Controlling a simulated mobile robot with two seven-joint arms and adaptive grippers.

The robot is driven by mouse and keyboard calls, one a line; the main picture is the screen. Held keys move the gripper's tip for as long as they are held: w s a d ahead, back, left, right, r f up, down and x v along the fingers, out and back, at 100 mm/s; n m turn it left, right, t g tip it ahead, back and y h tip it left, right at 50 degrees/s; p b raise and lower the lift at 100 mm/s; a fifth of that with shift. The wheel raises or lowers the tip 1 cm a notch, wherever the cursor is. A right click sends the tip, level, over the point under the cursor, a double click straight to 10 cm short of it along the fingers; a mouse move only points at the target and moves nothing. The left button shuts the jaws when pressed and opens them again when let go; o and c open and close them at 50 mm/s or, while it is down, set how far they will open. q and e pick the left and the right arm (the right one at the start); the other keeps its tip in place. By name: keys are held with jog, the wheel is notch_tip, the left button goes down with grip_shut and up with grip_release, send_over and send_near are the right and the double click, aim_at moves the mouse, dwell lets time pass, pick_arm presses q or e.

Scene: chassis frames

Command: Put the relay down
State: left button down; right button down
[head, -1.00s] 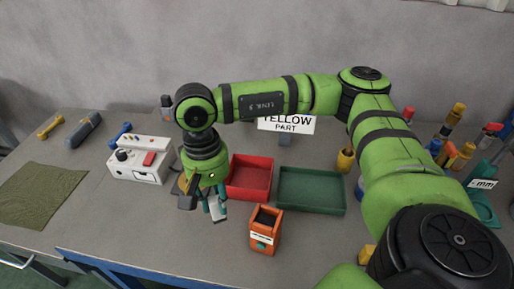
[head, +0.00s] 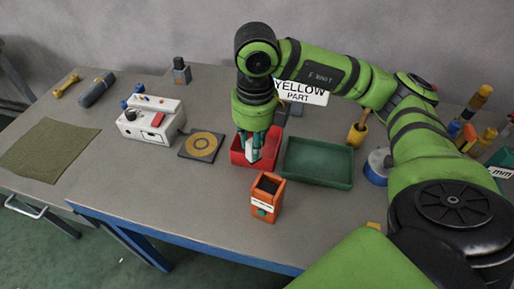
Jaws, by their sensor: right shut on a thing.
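My right gripper (head: 258,147) points down over the red tray (head: 238,158) near the middle of the table. Its teal fingers are shut on a small pale block, the relay (head: 253,154). The relay is at or inside the tray's opening; I cannot tell whether it touches the tray floor. The fingers and wrist hide part of the relay and the back of the tray. My left gripper is not in view.
A green tray (head: 318,183) stands right of the red one. An orange box (head: 267,211) stands in front. A round-marked plate (head: 217,146) and a white control box (head: 146,130) are left.

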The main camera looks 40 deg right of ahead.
jog(key=w+d+f+m+p, duration=0.1)
jog(key=w+f+m, duration=0.2)
jog(key=w+d+f+m+p, duration=0.1)
jog(key=w+d+f+m, duration=0.1)
jog(key=w+f+m, duration=0.1)
jog(key=w+d+f+m+p, duration=0.1)
jog(key=w+d+f+m, duration=0.1)
jog(key=w+f+m, duration=0.2)
jog(key=shift+w+p, duration=0.3)
jog(key=shift+w, duration=0.25)
jog(key=shift+d+f, duration=0.1)
jog(key=shift+f, duration=0.1)
jog(key=shift+f, duration=0.2)
jog(key=c, duration=1)
grip_release()
